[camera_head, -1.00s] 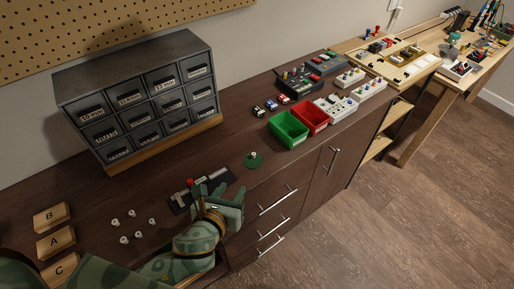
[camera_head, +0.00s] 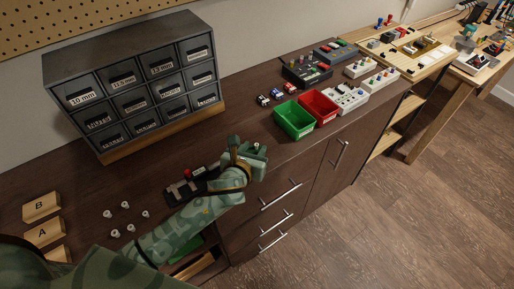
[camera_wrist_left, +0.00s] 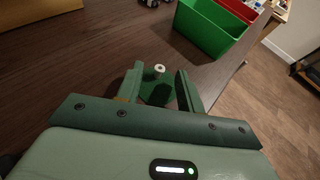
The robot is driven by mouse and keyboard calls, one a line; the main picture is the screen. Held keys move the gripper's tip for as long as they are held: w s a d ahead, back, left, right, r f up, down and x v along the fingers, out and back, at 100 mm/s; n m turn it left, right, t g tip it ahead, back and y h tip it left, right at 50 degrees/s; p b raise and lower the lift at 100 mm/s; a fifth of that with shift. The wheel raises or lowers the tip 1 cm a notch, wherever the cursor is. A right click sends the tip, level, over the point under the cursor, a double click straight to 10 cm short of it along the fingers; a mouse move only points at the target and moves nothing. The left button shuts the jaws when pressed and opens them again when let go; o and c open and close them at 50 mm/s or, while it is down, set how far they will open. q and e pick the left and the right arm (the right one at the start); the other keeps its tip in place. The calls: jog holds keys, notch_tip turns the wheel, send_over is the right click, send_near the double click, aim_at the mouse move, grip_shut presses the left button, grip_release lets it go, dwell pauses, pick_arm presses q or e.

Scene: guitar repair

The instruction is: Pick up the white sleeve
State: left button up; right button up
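A small white sleeve (camera_wrist_left: 159,69) stands on a round green base (camera_wrist_left: 155,92) in the left wrist view. In the head view the white sleeve (camera_head: 257,146) shows just at my left gripper (camera_head: 250,155), which hides most of the base. In the left wrist view my left gripper (camera_wrist_left: 160,78) is open, its two green fingers on either side of the sleeve and base with gaps visible. I cannot tell whether the fingers are level with the sleeve. Several similar white pieces (camera_head: 125,205) stand apart on the dark bench at the left. My right gripper is not in view.
A black fixture with a red knob (camera_head: 187,174) lies beside my left wrist. Green (camera_head: 294,119) and red (camera_head: 319,106) bins stand beyond the gripper. A grey drawer cabinet (camera_head: 132,48) stands at the back. Lettered wooden blocks (camera_head: 42,207) are at the left.

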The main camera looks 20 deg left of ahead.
pick_arm(q)
jog(key=shift+x, duration=1.05)
grip_shut()
